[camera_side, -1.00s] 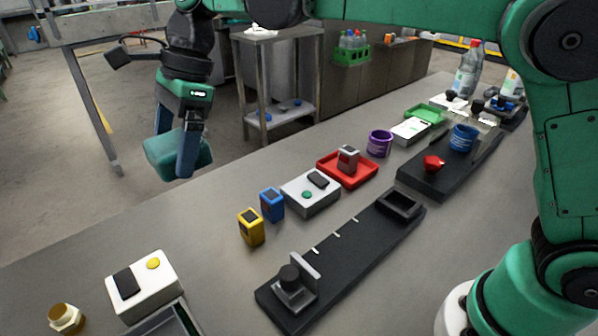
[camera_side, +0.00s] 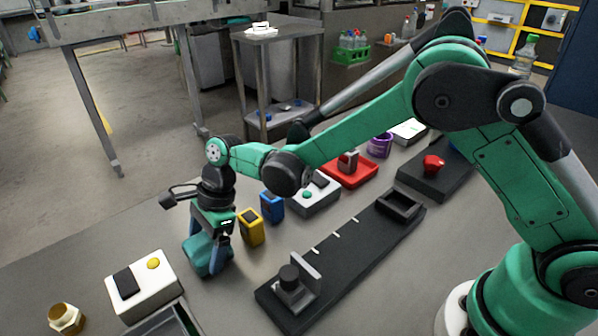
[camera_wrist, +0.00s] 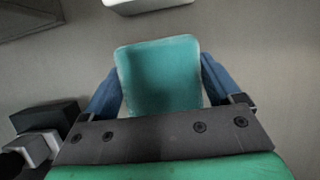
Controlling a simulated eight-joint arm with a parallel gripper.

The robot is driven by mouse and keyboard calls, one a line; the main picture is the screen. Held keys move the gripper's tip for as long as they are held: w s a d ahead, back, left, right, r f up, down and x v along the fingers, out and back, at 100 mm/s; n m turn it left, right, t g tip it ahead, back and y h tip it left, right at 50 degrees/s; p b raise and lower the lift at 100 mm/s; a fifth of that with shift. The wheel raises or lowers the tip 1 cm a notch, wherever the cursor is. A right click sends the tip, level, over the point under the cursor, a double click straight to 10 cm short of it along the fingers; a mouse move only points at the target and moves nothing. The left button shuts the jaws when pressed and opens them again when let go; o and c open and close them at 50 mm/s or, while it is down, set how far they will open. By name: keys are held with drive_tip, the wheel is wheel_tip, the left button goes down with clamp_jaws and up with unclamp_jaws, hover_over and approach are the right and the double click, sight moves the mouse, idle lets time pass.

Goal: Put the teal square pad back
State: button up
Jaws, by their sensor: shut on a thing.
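The teal square pad (camera_side: 199,255) is between the fingers of my gripper (camera_side: 210,250), low over the table in the side view. I cannot tell whether the pad touches the table. In the wrist view the pad (camera_wrist: 158,76) shows its square top, with a blue finger of my gripper (camera_wrist: 158,88) against each side. My gripper is shut on the pad. It stands left of the yellow block (camera_side: 251,227) and behind and right of the white box with a yellow button (camera_side: 143,281).
A dark rail (camera_side: 335,262) with an upright stop lies to the right. A blue block (camera_side: 272,206), a white box with a green button (camera_side: 315,197) and a red tray (camera_side: 347,176) line up behind. A grey tray (camera_side: 170,322) and a brass nut (camera_side: 66,318) are at front left.

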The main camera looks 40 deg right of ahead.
drive_tip(key=shift+f, duration=0.25)
drive_tip(key=shift+f, duration=0.15)
drive_tip(key=o, duration=1)
drive_tip(key=v, duration=1.2)
drive_tip(key=s+d+n+t+h, duration=0.1)
drive_tip(key=s+d+n+t, duration=0.1)
drive_tip(key=s+d+n, duration=0.2)
drive_tip(key=s+d+r+n+t+h, duration=0.1)
drive_tip(key=s+d+n+t+h, duration=0.1)
drive_tip(key=s+d+n, duration=0.2)
drive_tip(key=s+d+r+n+t+h, duration=0.1)
drive_tip(key=s+d+n+t, duration=0.2)
drive_tip(key=d+n, duration=0.5)
drive_tip(key=shift+s+d+r+n, duration=0.15)
drive_tip(key=shift+s+n, duration=0.25)
drive_tip(key=shift+n, duration=0.6)
